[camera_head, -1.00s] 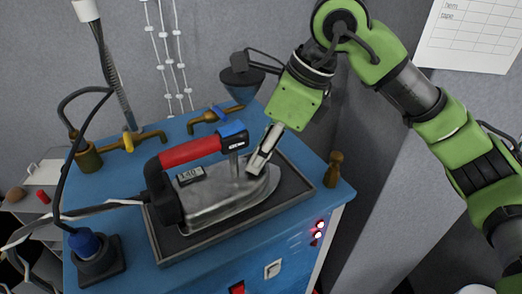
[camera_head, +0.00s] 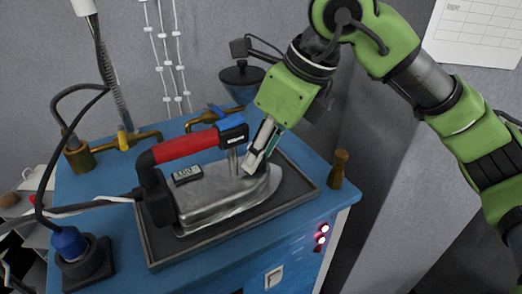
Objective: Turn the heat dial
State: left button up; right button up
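A silver iron (camera_head: 219,200) with a red handle (camera_head: 186,146) rests on a dark tray. A small label or display (camera_head: 187,174) with digits is on its body, too small to read surely. No heat dial shows clearly; it may be hidden by my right gripper. My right gripper (camera_head: 252,164) points down at the iron's top, beside the upright metal post under the handle's front. Its fingers look close together, but I cannot tell if they grip anything. My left gripper is out of view.
The tray (camera_head: 157,259) sits on a blue cabinet (camera_head: 330,205) with a switch and lit red lamps on its front. A wooden peg (camera_head: 338,169) stands at the right edge. Brass pipes (camera_head: 78,156), a blue-topped fitting (camera_head: 75,246) and cables crowd the left.

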jog(key=shift+o, duration=0.6)
jog(key=v, duration=1.2)
